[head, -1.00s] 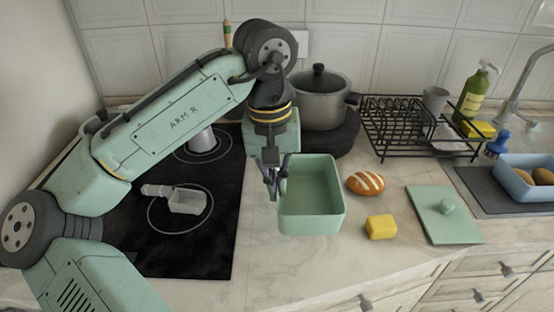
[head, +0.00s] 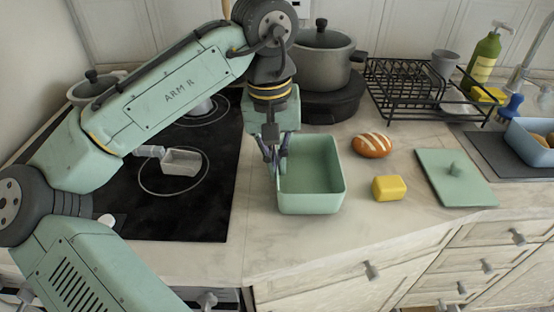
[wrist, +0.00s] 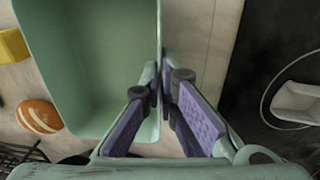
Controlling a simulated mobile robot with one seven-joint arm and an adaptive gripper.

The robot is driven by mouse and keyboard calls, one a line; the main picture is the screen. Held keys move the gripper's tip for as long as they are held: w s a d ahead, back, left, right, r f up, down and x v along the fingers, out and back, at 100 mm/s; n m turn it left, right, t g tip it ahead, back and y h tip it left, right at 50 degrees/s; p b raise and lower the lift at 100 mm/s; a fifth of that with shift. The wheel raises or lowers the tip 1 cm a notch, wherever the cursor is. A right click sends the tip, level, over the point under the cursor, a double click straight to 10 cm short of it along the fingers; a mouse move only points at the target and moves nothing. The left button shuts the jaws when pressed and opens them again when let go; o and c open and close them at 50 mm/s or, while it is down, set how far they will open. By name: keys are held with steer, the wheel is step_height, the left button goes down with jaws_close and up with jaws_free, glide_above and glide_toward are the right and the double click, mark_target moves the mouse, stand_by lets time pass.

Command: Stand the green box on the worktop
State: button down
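The green box (head: 311,203) is an open, pale green rectangular tub. It is upright over the worktop (head: 258,240), right of the hob; its base looks on or very near the surface, but I cannot see any contact gap. My gripper (head: 275,167) is at the box's left wall, pointing down. In the wrist view the box (wrist: 85,65) fills the upper left. My gripper (wrist: 159,82) has one finger inside and one outside the wall, with the tips closed on the rim. The box looks empty.
A bread roll (head: 371,145), a yellow block (head: 389,188) and a green lid (head: 455,180) lie to the right. A pot (head: 322,65) and dish rack (head: 405,95) stand behind. Bare worktop lies in front.

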steer(key=shift+f, duration=0.55)
steer(key=c, duration=1.7)
jaws_free()
steer(key=shift+r, duration=0.2)
steer(key=shift+r+p, duration=1.4)
steer(key=shift+p, duration=0.15)
step_height(320, 180, up, 4)
steer(key=p, duration=0.4)
steer(key=shift+f, duration=0.1)
